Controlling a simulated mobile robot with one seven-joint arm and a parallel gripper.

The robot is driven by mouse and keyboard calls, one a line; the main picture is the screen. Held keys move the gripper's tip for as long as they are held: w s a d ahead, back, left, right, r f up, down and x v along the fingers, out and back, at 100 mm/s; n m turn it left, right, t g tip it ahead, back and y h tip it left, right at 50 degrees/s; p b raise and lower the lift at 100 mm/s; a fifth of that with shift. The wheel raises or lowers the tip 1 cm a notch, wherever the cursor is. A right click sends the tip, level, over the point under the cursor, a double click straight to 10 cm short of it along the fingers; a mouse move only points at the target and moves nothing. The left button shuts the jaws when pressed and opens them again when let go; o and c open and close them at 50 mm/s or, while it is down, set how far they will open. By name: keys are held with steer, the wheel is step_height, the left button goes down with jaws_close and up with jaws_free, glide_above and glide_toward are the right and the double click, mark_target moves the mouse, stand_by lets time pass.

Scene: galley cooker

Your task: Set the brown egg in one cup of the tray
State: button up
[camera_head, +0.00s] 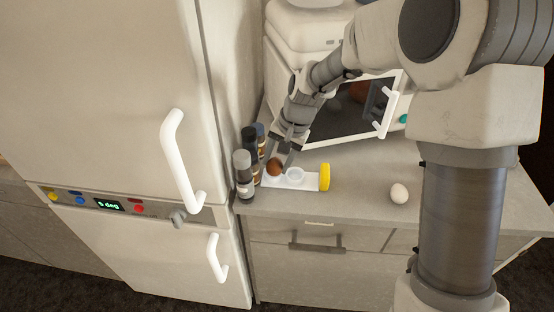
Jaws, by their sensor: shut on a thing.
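The brown egg (274,167) is between the fingers of my gripper (280,158), at the left end of the white tray (310,181). The gripper points down and is shut on the egg. The egg is over or in the left part of the tray; I cannot tell whether it touches a cup. One round cup (295,174) shows empty to the right of the egg. Any cup under the egg is hidden.
Several dark and grey-topped jars (244,175) stand close left of the tray, by the fridge (120,90). A yellow round thing (324,177) is at the tray's right end. A white egg (399,193) lies on the counter (360,175) further right. An oven (350,110) stands behind.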

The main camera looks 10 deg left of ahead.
steer(key=shift+f, duration=0.25)
steer(key=o, duration=0.8)
steer(key=shift+o, duration=0.2)
steer(key=p+v, duration=0.2)
steer(key=v, duration=1.5)
steer(key=s+d+r+n+t+h, duration=0.1)
steer(key=s+d+r+t, duration=0.1)
steer(key=s+d, duration=0.6)
steer(key=s+d+r+n+t+h, duration=0.1)
steer(key=s+d+t+h, duration=0.1)
steer(key=s+d, duration=0.5)
steer(key=s, duration=0.6)
steer(key=shift+s+d+r+n+t, duration=0.3)
steer(key=shift+d+r+n+t, duration=0.05)
steer(key=shift+r+n+t, duration=0.05)
